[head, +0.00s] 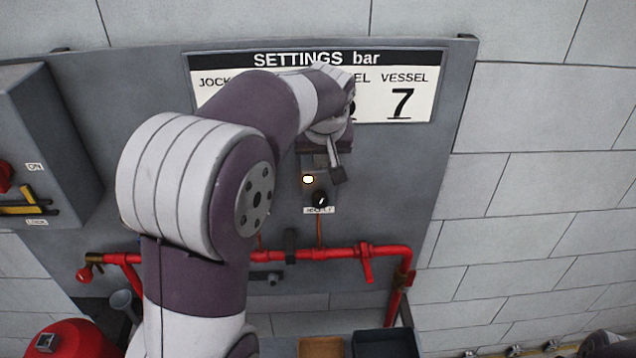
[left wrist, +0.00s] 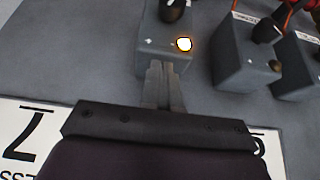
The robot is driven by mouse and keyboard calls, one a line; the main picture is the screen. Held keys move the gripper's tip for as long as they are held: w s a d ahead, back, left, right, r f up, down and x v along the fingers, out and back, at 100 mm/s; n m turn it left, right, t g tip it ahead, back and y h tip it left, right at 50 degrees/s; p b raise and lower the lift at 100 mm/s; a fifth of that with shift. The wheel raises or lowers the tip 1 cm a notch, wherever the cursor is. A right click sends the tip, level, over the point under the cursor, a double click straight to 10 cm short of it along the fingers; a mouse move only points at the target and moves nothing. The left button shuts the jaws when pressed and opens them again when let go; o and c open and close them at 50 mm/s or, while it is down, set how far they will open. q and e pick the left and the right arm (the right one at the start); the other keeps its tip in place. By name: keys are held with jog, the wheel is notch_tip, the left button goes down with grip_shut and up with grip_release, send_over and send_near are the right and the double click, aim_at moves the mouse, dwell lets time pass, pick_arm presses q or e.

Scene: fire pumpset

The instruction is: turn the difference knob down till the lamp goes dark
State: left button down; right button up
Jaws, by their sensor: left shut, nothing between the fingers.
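A small grey box in the head view carries a lit yellow-white lamp (head: 308,179) and a black knob (head: 320,199) with a light pointer mark. The label under the knob is too small to read surely. In the left wrist view the same lit lamp (left wrist: 184,44) and black knob (left wrist: 175,9) show on the box (left wrist: 150,30). My left gripper (head: 337,178) is shut and empty. In the left wrist view its fingertips (left wrist: 162,68) are at the box's near edge, short of the lamp and knob; contact cannot be told. My right gripper is out of view.
A settings sign (head: 411,103) above reads VESSEL 7; my left arm hides part of it. Two more knob boxes (left wrist: 243,55) (left wrist: 298,65) stand to the right in the left wrist view. A red pipe (head: 340,254) runs below the knob. A grey cabinet (head: 50,140) is at left.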

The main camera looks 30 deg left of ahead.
pick_arm(q)
notch_tip(320, 180, up, 6)
jog(key=p, duration=0.4)
jog(key=shift+r+p, duration=0.15)
jog(key=shift+p, duration=0.15)
jog(key=f+b, duration=0.1)
jog(key=f, duration=0.1)
jog(key=f+b, duration=0.3)
jog(key=f, duration=0.1)
jog(key=shift+s+a+f, duration=0.1)
jog(key=shift+a+f, duration=0.1)
jog(key=shift+a, duration=0.15)
jog(key=shift+r, duration=0.15)
dwell(0.4)
